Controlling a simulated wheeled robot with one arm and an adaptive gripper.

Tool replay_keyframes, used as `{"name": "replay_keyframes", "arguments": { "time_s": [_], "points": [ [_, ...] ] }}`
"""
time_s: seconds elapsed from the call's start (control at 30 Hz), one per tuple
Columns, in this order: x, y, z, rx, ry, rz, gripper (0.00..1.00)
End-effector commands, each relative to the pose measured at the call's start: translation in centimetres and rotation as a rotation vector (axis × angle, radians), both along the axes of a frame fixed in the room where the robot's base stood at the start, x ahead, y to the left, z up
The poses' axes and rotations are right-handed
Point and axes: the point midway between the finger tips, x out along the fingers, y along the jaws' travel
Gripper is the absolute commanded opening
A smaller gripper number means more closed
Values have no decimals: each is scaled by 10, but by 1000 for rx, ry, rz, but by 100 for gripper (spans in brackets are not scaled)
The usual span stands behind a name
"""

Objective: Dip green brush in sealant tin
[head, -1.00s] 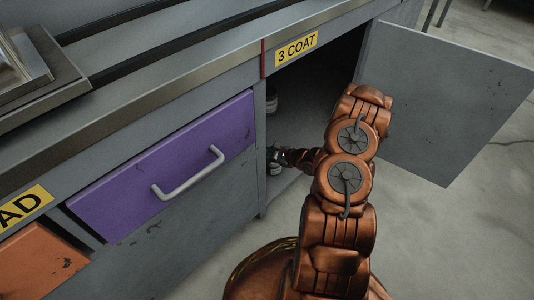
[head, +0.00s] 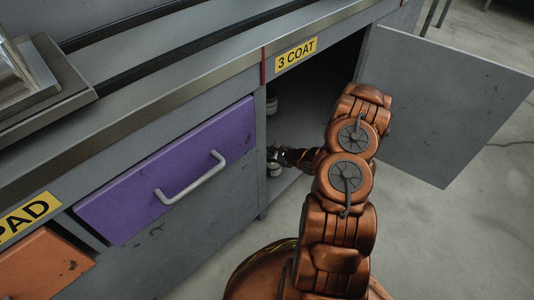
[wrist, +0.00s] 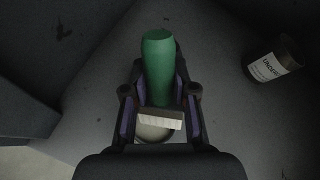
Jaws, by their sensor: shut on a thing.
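The green brush (wrist: 160,62) is held between the two fingers of my gripper (wrist: 160,92), which is shut on it. Its pale bristles (wrist: 160,122) show at the near end, below a dark band. A pale round tin (wrist: 153,133) lies under the bristles, partly hidden by the brush and gripper. I cannot tell whether the bristles are inside it or only above it. No label shows on it. In the head view my gripper (head: 276,157) is inside the open cabinet, low near its left side, with a pale tin (head: 274,171) just beneath.
A tin labelled "UNDER…" (wrist: 273,61) stands to the right in the wrist view. Another tin (head: 271,102) sits higher in the cabinet. The open grey door (head: 450,105) is on the right; a purple drawer (head: 140,187) is on the left.

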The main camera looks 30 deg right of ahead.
Motion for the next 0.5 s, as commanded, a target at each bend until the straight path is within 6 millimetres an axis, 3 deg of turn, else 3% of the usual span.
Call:
{"name": "replay_keyframes", "arguments": {
  "time_s": [0.5],
  "points": [
    [0, -1, 36, 0, -2, -2, 0]
  ]
}}
